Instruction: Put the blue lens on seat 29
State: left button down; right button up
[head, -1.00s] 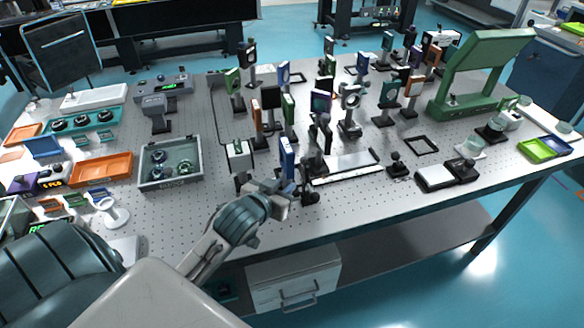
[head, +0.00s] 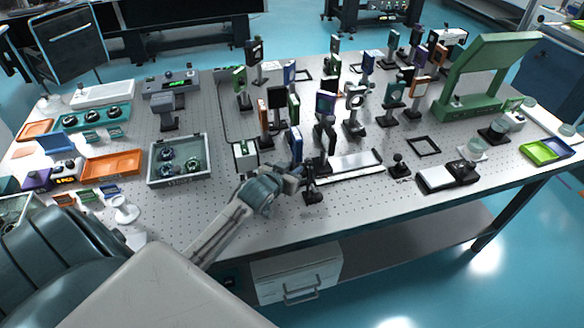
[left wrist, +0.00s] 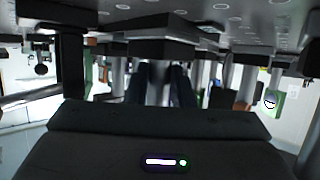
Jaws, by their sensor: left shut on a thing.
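The blue lens (head: 296,145), a blue upright plate on a post, stands at the tip of my left gripper (head: 293,178), near the table's front edge in the head view. My left gripper is shut on its post. In the left wrist view the two dark fingers (left wrist: 163,88) close around a grey post, under a dark block. The lens face is not clear there. I cannot read any seat number, so I cannot tell which place is seat 29. My right gripper is not in view.
A black stemmed mount (head: 313,190) stands just right of my left gripper, with a long rail (head: 345,166) behind it. Several upright optics crowd the table beyond. A white-faced mount (head: 245,156) stands to the left. Perforated tabletop (head: 205,205) is bare at the front left.

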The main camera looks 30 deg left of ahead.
pick_arm(q)
jog(key=c, duration=1.6)
grip_release()
jog(key=shift+f, duration=0.1)
jog(key=o, duration=0.3)
jog(key=shift+o, duration=0.2)
jog(key=shift+s+r, duration=0.2)
jog(key=shift+s, duration=0.15)
jog(key=b+v, duration=0.1)
jog(key=v, duration=0.9)
jog(key=shift+s+r+b, duration=0.1)
jog(key=shift+s+b, duration=0.15)
jog(key=shift+b, duration=0.15)
jog(key=shift+s+r, duration=0.2)
jog(key=shift+s, duration=0.15)
